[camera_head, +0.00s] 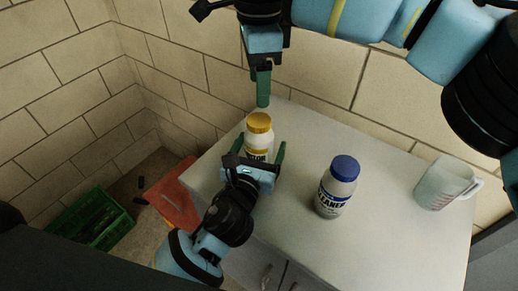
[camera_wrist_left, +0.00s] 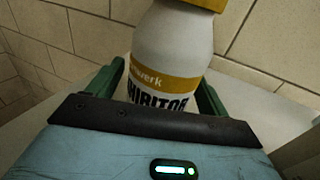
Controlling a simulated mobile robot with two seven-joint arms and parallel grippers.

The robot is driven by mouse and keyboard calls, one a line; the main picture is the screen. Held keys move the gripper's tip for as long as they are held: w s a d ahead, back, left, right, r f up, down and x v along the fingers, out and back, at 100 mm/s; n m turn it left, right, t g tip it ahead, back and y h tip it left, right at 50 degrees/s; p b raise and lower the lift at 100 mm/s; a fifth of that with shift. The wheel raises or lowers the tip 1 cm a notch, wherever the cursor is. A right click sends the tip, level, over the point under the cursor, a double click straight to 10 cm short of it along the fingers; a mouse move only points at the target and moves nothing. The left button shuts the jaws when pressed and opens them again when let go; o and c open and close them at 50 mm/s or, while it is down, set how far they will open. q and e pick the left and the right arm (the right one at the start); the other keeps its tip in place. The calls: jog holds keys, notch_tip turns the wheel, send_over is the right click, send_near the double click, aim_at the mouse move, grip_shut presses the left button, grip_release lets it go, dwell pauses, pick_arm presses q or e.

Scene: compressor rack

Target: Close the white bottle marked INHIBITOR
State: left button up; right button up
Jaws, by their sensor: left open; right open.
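The white INHIBITOR bottle (camera_head: 260,138) stands upright on the white cabinet top near its back left edge. Its yellow cap (camera_head: 260,122) is on top; I cannot tell how tight it is. My left gripper (camera_head: 261,148) is open, with its green fingers on either side of the bottle. In the left wrist view the bottle (camera_wrist_left: 172,60) stands between the fingers, its label partly hidden by the gripper body; the cap (camera_wrist_left: 205,4) is cut off at the top. My right gripper (camera_head: 263,103) points down just above the cap, open and apart from it.
A white CLEANER bottle (camera_head: 336,190) with a blue cap stands to the right on the cabinet top (camera_head: 395,215). A clear measuring jug (camera_head: 444,184) is farther right. A brick wall rises behind. A green crate (camera_head: 93,218) and a red box (camera_head: 172,196) are on the floor at left.

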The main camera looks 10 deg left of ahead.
aim_at(259, 120)
pick_arm(q)
jog(key=c, duration=1.7)
grip_shut()
pick_arm(e)
jog(key=shift+n, duration=0.5)
jog(key=n, duration=0.3)
jog(key=shift+f, duration=4)
jog(key=shift+c, duration=0.3)
